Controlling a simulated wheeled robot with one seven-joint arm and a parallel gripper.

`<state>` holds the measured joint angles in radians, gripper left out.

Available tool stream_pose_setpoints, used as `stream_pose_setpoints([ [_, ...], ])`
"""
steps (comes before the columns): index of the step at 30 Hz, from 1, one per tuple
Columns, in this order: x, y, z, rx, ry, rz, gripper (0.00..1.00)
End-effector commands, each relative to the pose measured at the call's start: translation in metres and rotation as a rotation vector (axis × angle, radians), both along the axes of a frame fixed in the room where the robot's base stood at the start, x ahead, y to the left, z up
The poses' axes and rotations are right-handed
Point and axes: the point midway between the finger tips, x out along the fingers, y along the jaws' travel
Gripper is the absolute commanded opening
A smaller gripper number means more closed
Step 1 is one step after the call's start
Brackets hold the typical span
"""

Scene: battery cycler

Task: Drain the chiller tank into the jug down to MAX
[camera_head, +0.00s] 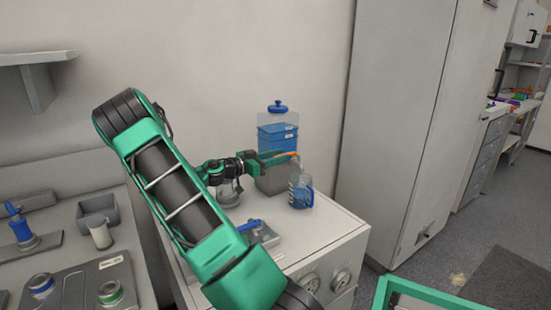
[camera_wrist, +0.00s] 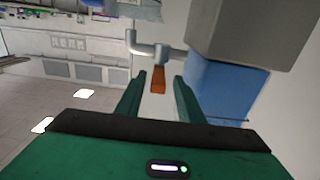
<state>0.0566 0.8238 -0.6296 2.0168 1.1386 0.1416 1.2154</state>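The chiller tank (camera_head: 277,137) is a clear vessel with a blue lid and blue liquid, standing on a grey block on the white cabinet. Its orange tap lever (camera_head: 293,154) is small here; the wrist view shows the lever (camera_wrist: 158,80) on a grey tap pipe (camera_wrist: 148,49). My gripper (camera_head: 281,157) is open; its fingers stand on both sides of the lever with gaps showing. The jug (camera_head: 301,190) stands upright below the tap with blue liquid in it; its edge shows in the wrist view (camera_wrist: 125,8). The MAX mark is too small to read.
The grey block (camera_head: 272,181) supports the tank. A small glass vessel (camera_head: 229,190) and a grey fixture with a blue handle (camera_head: 262,233) stand on the white cabinet (camera_head: 325,240). A tall grey cabinet (camera_head: 405,120) is to the right. The left bench (camera_head: 75,245) holds several items.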

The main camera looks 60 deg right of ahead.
Motion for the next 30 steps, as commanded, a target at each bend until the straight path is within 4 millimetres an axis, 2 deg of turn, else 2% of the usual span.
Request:
stream_pose_setpoints([
  [7,0.008,0.014,-0.001,0.001,0.0,0.001,0.34],
  [15,0.033,0.059,-0.001,0.001,0.002,0.004,0.34],
  [21,0.046,0.084,-0.001,0.0,0.001,0.002,0.34],
  [30,0.052,0.096,-0.001,0.0,0.001,0.0,0.34],
])
